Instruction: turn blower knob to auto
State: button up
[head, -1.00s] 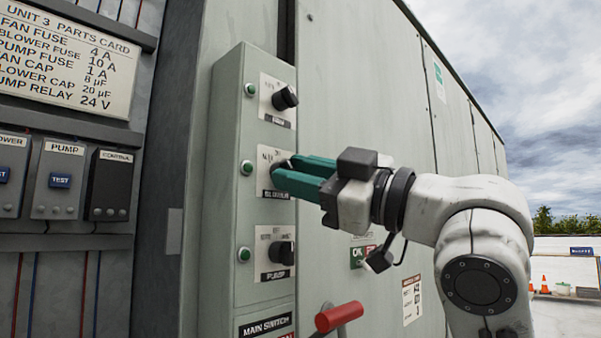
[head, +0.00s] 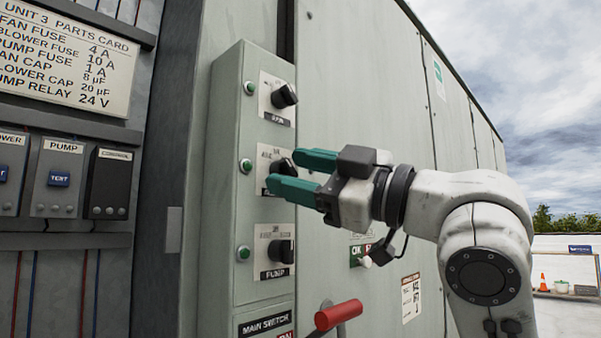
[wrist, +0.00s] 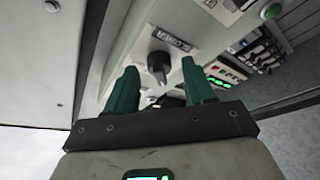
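The blower knob (head: 286,167) is the dark middle knob on the grey control box, partly hidden by my gripper in the head view. Its white plate (head: 265,158) shows only partly, and the setting marks are too blurred to read. My gripper (head: 283,170) is open, one finger above and one below the knob in the head view. I see no finger touching the knob. The wrist view shows my gripper (wrist: 160,70) empty.
The fan knob (head: 284,96) is above and the pump knob (head: 281,251) below, each with a green button beside it. A red-handled lever (head: 338,315) sticks out below my gripper. A rack of modules (head: 60,180) stands at left. The panel right of the box is mostly bare.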

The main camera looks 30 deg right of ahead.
jog(key=b+v, duration=0.1)
jog(key=v, duration=1)
jog(key=shift+b, duration=0.4)
jog(key=shift+w, duration=0.1)
